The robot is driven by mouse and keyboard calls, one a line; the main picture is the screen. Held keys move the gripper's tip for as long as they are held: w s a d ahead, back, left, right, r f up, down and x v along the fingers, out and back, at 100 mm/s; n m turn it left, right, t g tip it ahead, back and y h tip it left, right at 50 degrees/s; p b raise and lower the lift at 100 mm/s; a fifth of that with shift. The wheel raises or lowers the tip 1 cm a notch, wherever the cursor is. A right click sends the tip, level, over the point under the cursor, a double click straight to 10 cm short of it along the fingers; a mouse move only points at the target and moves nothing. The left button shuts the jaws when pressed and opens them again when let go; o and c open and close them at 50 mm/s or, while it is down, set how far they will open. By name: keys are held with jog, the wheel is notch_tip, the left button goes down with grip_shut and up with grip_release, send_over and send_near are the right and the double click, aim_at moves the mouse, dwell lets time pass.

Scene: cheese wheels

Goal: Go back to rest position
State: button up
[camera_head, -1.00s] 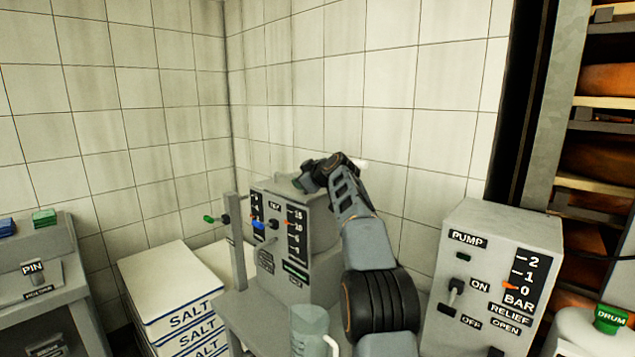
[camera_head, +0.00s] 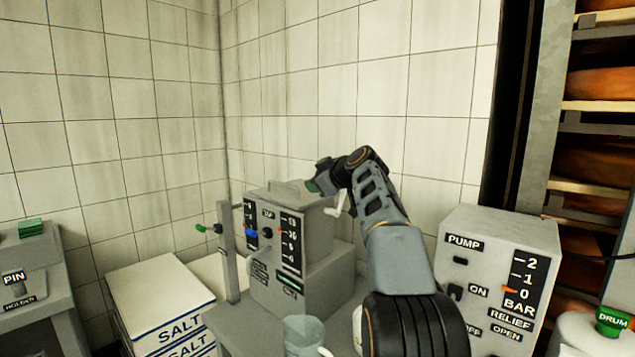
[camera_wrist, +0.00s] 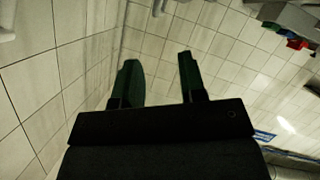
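My gripper (camera_head: 318,182) is in the head view, at the end of my raised arm, near the top right of the grey tap machine (camera_head: 290,195). I cannot tell from this view whether it touches the machine. In the wrist view my gripper (camera_wrist: 158,75) has its two dark green fingers spread apart, with only tiled wall seen between them. It holds nothing.
A grey pump box (camera_head: 490,285) stands to the right of my arm. A translucent mug (camera_head: 303,335) stands in front of the tap machine. Stacked salt boxes (camera_head: 160,290) are at left, beside a pin holder (camera_head: 30,275). Shelves of cheese wheels (camera_head: 595,150) are at right.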

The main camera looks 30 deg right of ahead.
dwell(0.3)
notch_tip(320, 180, down, 11)
jog(key=s+m+g+h, duration=0.1)
jog(key=s+m+g, duration=0.15)
jog(key=m, duration=0.45)
jog(key=s+a+f+m+g+p, duration=0.2)
jog(key=s+a+f+g+p, duration=0.2)
jog(key=s, duration=0.2)
jog(key=s+a+g+p, duration=0.1)
jog(key=s+a+p, duration=0.3)
jog(key=s, duration=0.3)
jog(key=s+a+g+h+p, duration=0.1)
jog(key=s+a+p, duration=0.3)
jog(key=s, duration=0.4)
jog(key=s+a+n+g+h+p, duration=0.1)
jog(key=s+a+p, duration=0.4)
jog(key=s, duration=0.3)
jog(key=shift+s, duration=0.15)
jog(key=shift+a+g, duration=0.1)
jog(key=shift+g, duration=0.15)
